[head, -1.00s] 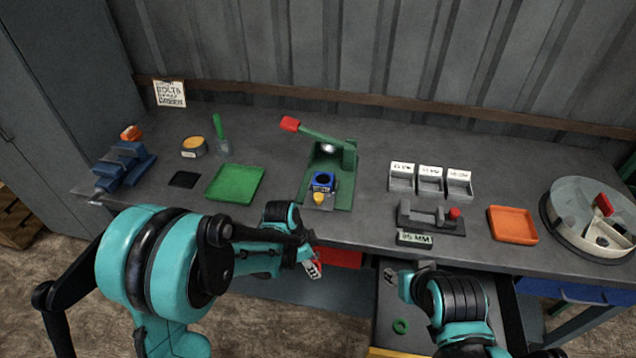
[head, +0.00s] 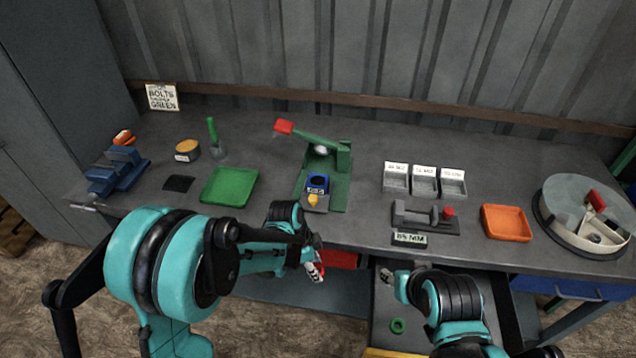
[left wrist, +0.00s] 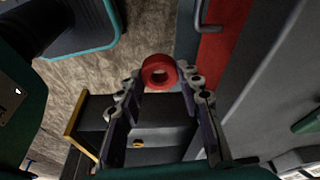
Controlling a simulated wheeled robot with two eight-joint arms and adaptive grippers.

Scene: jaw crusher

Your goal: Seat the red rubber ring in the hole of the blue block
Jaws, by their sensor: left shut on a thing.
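The green press (head: 343,160) has a raised lever with a red handle above and behind the block. A green tray (head: 230,187) lies left, an orange tray (head: 506,222) right. A green ring (head: 398,325) lies in the open drawer (head: 385,340). A red drawer front (head: 341,259) is under the bench.

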